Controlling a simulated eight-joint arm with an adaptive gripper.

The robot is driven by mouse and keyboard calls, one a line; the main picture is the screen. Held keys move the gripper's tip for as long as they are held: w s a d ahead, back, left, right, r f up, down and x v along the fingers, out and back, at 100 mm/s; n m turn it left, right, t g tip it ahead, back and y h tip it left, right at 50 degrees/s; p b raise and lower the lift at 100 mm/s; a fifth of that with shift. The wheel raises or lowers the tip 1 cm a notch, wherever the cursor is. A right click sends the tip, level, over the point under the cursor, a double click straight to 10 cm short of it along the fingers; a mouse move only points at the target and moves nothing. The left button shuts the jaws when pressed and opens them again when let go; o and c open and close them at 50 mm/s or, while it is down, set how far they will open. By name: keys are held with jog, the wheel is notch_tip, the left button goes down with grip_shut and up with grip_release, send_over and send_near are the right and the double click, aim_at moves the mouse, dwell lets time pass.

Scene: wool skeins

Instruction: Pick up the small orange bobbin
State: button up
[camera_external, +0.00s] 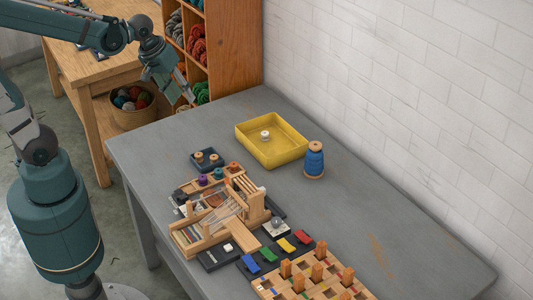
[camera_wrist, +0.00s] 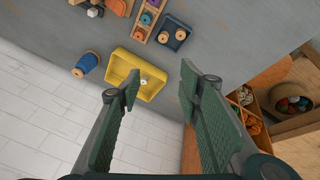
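The small orange bobbin (camera_external: 234,167) stands at the back right end of a wooden rack on the grey table, beside a teal bobbin (camera_external: 218,174) and a purple bobbin (camera_external: 203,180). In the wrist view the orange bobbin (camera_wrist: 138,35) is small, at the rack's near end, above the yellow tray. My gripper (camera_external: 184,92) is raised near the shelf, well away from the orange bobbin. In the wrist view my gripper (camera_wrist: 160,84) has its two fingers spread wide apart with nothing between them.
A yellow tray (camera_external: 276,160) holds a white spool (camera_external: 265,135). A tall blue spool (camera_external: 314,160) stands beside it. A dark tray (camera_external: 194,168) with two tan spools sits close behind the rack. A wooden loom (camera_external: 220,217) stands in front. The table's back left is clear.

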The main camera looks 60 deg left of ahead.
jog(key=w+d+f+n+g, duration=0.2)
jog(key=w+d+f+n, duration=0.2)
jog(key=w+f, duration=0.35)
jog(key=n+g, duration=0.2)
jog(key=n, duration=0.3)
send_over(234, 164)
jog(key=f, duration=1.2)
jog(key=shift+s+a+f+b, duration=0.2)
jog(key=shift+a+f+b, duration=0.05)
jog(key=shift+f+b, duration=0.15)
jog(key=shift+w+d+f, duration=0.15)
jog(key=shift+d+f, duration=0.05)
jog(key=shift+f, duration=0.45)
jog(key=shift+f, duration=1.3)
jog(key=shift+d+f+b, duration=0.1)
jog(key=shift+f+b, duration=0.6)
jog(key=shift+f, duration=1.9)
